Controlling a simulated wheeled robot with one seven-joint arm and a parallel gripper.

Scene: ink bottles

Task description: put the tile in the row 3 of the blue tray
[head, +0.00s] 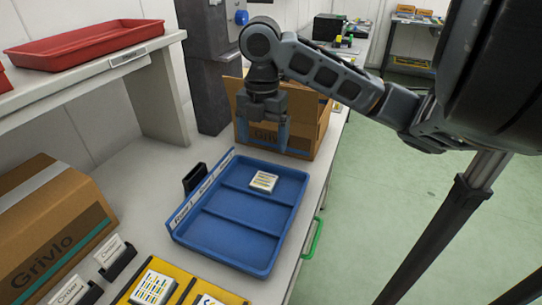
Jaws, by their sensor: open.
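The blue tray (262,266) lies on the pale bench, split by low dividers into three rows. A white tile with coloured stripes (263,182) lies flat in the tray's far row. The middle and near rows look empty. Another striped tile (153,288) lies on a yellow mat (181,275) at the bottom, and a further one (209,300) is cut off by the frame edge. My gripper (265,143) is open and empty, fingers down, above and beyond the tray's far edge, apart from every tile.
An open cardboard box (311,135) stands behind the tray. A black holder (194,179) stands at its left. A larger box (45,225) and label stands (115,257) are at left. A red tray (85,43) sits on the raised shelf.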

